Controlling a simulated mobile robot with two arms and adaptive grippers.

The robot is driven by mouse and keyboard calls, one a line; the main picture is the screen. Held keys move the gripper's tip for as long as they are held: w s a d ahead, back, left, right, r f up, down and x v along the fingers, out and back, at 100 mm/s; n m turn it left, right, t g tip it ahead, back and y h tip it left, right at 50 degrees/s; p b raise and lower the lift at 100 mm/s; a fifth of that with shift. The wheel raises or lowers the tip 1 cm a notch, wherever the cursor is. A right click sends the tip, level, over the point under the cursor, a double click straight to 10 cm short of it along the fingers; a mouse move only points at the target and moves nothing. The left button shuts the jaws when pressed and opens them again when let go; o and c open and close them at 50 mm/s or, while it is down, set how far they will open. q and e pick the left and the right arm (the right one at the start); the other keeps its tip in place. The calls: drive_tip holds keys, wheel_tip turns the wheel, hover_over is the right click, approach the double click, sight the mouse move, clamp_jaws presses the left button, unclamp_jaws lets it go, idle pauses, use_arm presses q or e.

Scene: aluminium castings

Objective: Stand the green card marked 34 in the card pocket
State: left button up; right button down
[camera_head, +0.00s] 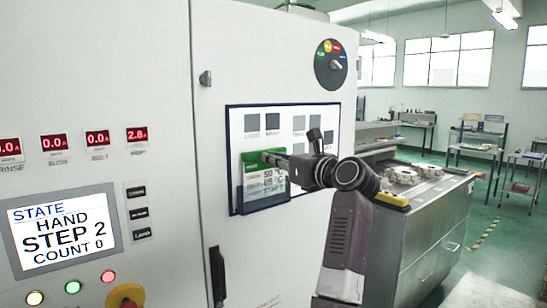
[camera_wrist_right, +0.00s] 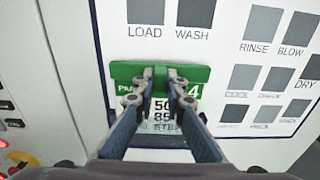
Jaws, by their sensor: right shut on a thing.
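The green card (camera_head: 252,160) has a green header and a white lower part with printed lines. In the right wrist view the card (camera_wrist_right: 122,72) shows a "4" at the right of its header; the fingers cover the digit before it. My right gripper (camera_head: 285,160) is shut on the header's middle, and the card is upright. The card pocket (camera_head: 238,197), dark blue edged, is on the cabinet door's panel. The card's lower part appears to be within the pocket, with the header above it. I cannot tell whether it touches the bottom. My left gripper is not in view.
The white panel (camera_head: 308,112) around the pocket carries grey squares labelled LOAD, WASH, RINSE and others. A rotary dial (camera_head: 330,65) is above and a door handle (camera_head: 217,275) below. A steel bench (camera_head: 425,235) with castings stands to the right.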

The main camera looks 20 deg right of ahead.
drive_tip(key=shift+f+b, duration=0.45)
drive_tip(key=shift+f, duration=0.75)
drive_tip(key=c, duration=1.9)
unclamp_jaws()
drive_tip(key=v, duration=1.2)
